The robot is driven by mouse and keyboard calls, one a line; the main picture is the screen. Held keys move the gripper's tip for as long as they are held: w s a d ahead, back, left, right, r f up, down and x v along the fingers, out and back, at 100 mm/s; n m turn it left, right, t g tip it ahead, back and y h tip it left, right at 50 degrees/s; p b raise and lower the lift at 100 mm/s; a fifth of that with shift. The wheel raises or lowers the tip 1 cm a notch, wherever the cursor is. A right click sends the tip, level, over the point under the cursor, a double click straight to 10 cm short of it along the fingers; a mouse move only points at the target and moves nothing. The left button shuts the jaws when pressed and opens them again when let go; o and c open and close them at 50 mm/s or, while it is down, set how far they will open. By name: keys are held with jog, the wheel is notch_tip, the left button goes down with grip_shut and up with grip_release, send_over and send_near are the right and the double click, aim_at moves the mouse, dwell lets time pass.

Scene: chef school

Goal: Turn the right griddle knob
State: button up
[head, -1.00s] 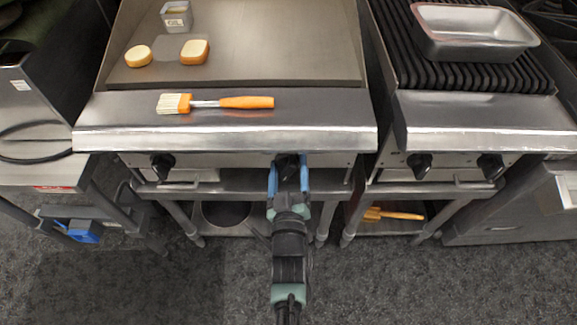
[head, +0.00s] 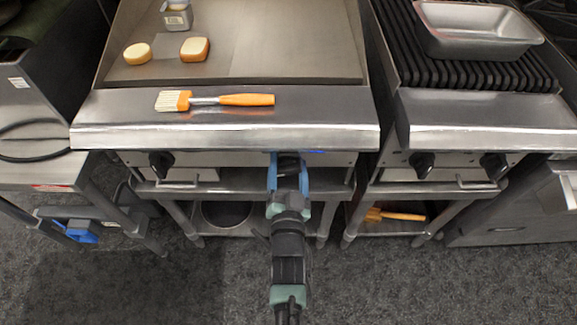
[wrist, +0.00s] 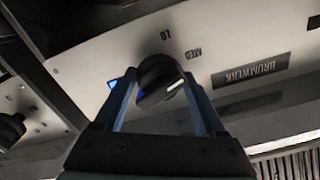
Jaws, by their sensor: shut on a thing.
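The right griddle knob (wrist: 157,78) is black with a white pointer line, on the light front panel. In the wrist view it sits between the two fingers of my gripper (wrist: 165,95), which is shut on it. The pointer aims to the right of the MED mark. In the head view, my gripper (head: 288,170) with blue fingers is at the griddle (head: 225,138) front, below its metal ledge. There the knob is mostly hidden by the fingers. A small blue glow shows under the ledge, and blue patches show by the knob in the wrist view.
The left griddle knob (head: 162,163) is beside a small handle. A brush with an orange handle (head: 245,100) lies on the ledge. Two bread-like pieces and a small metal container (head: 177,18) are on the griddle plate. A grill (head: 480,75) with a metal pan (head: 475,45) stands right.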

jog(key=shift+m, duration=0.9)
jog(key=o, duration=1.1)
jog(key=shift+c, duration=0.2)
jog(key=shift+s, duration=0.1)
jog(key=s+p, duration=0.1)
jog(key=s, duration=1.1)
jog(key=shift+s, duration=0.4)
